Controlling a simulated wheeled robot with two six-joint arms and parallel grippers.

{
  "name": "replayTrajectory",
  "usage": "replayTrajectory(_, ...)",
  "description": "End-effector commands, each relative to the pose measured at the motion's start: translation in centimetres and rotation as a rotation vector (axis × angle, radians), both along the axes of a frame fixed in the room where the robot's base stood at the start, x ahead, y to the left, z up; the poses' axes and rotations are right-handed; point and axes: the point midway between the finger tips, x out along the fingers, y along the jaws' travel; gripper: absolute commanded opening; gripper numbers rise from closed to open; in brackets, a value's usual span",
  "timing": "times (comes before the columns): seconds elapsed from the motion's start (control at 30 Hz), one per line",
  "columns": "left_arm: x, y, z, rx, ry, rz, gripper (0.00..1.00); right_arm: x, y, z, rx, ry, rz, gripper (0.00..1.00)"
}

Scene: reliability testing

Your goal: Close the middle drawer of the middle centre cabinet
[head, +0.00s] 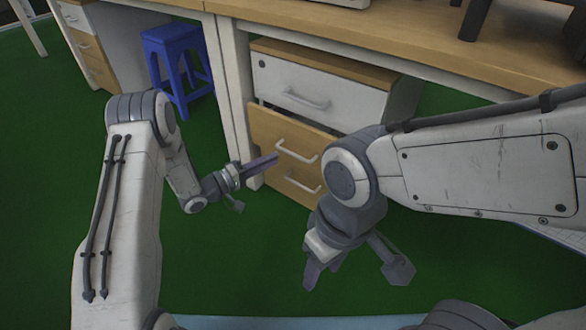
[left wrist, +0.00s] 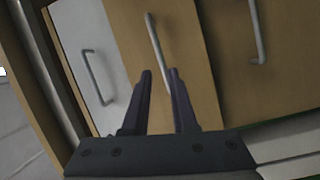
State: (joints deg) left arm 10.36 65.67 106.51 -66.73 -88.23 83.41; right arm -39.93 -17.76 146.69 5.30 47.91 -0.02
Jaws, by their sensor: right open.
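The middle centre cabinet has a white top drawer (head: 318,92) and wooden drawers below it. The wooden middle drawer (head: 265,130) appears to stand out slightly from the cabinet. Its metal handle (head: 297,151) also shows in the left wrist view (left wrist: 156,45), just beyond and roughly between the fingertips. My left gripper (head: 270,160) is in front of the middle drawer. The left wrist view shows its fingers (left wrist: 160,75) apart with nothing between them; whether they touch the drawer I cannot tell. My right gripper (head: 313,276) hangs low, pointing down, open and empty, in front of the cabinet.
The bottom drawer handle (head: 303,183) is just below. A wooden desk top (head: 400,55) overhangs the cabinet, with a white desk leg (head: 238,100) to its left. A blue stool (head: 175,60) stands further left. The green floor in front is clear.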

Motion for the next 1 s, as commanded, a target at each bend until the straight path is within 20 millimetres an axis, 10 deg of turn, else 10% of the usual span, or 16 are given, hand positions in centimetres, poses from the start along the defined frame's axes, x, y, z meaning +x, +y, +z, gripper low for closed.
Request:
replayTrajectory(0.27, -2.0, 1.7, -2.2, -0.222, 0.053, -0.063, 0.26, 0.0, 0.0, -2.1, 0.0, 0.0, 0.0, 0.51)
replayTrajectory(1.0, 3.1, -6.7, -0.2, -0.222, 0.052, -0.062, 0.26, 0.0, 0.0, -7.1, 0.0, 0.0, 0.0, 0.51)
